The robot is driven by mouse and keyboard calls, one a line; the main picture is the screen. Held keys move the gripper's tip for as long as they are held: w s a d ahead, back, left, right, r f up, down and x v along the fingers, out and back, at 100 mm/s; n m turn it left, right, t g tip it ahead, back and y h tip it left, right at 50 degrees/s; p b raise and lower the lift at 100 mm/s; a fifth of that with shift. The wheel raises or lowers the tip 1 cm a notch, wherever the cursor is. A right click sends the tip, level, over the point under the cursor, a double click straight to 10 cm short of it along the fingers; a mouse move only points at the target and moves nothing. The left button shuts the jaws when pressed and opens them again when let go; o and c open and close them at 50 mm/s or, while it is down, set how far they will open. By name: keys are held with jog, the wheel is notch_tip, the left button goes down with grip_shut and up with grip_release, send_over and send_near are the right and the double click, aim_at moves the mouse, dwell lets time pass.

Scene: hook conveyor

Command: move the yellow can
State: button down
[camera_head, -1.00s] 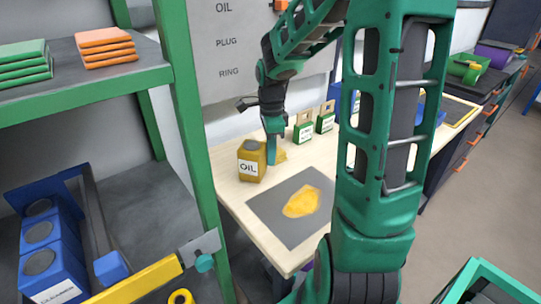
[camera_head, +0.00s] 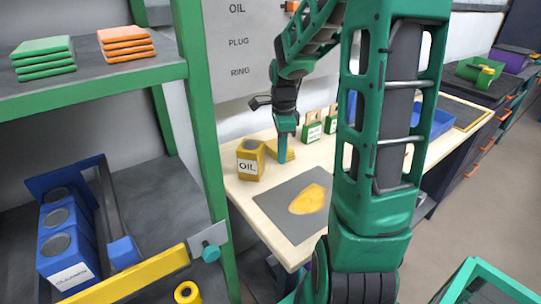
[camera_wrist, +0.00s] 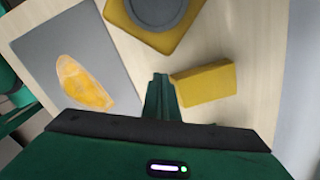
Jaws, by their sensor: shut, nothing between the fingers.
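The yellow can (camera_head: 249,161), labelled OIL, stands upright on the wooden table near its left end. Its yellow body and grey round cap (camera_wrist: 158,8) also show at the top of the wrist view, partly cut off. My gripper (camera_head: 282,153) points down to the right of the can, apart from it. In the wrist view my gripper's fingers (camera_wrist: 162,93) are together with nothing between them. A yellow block (camera_wrist: 205,84) lies close beside the fingertips; whether they touch it is unclear.
A grey mat (camera_head: 279,212) with a yellow-orange stain (camera_head: 307,199) lies in front of the can. Green boxes (camera_head: 313,130) stand behind.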

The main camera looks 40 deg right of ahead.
notch_tip(320, 180, up, 10)
dwell(0.4)
jog(key=shift+s, duration=0.1)
jog(key=s+a+f+n, duration=0.2)
jog(key=s+n, duration=0.6)
jog(key=s, duration=0.3)
jog(key=s+a+f+n, duration=0.2)
jog(key=s+a+n, duration=0.1)
jog(key=s+n, duration=0.6)
jog(key=shift+s+a+f+n, duration=0.25)
jog(key=shift+s+f+n, duration=0.1)
jog(key=shift+s, duration=0.9)
jog(key=shift+w+f, duration=0.25)
jog(key=shift+w, duration=0.4)
